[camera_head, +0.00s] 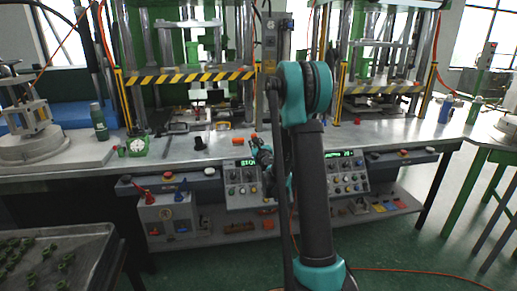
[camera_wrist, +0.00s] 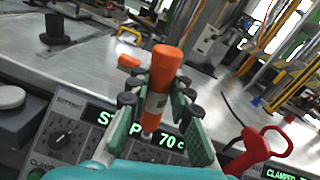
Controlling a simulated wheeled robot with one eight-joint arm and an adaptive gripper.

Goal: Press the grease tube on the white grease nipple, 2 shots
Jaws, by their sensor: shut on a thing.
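An orange grease tube (camera_wrist: 164,72) is held upright between the green fingers of my gripper (camera_wrist: 155,115) in the wrist view. The fingers are closed on its lower part, and a pale label shows on its side. In the head view my gripper (camera_head: 261,151) is in front of the bench's front edge, above the control panel, partly hidden by my arm. The tube is too small to make out clearly there. I cannot pick out the white grease nipple with certainty in either view, and no contact with the tube shows.
Presses with striped guards (camera_head: 190,77) rise behind.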

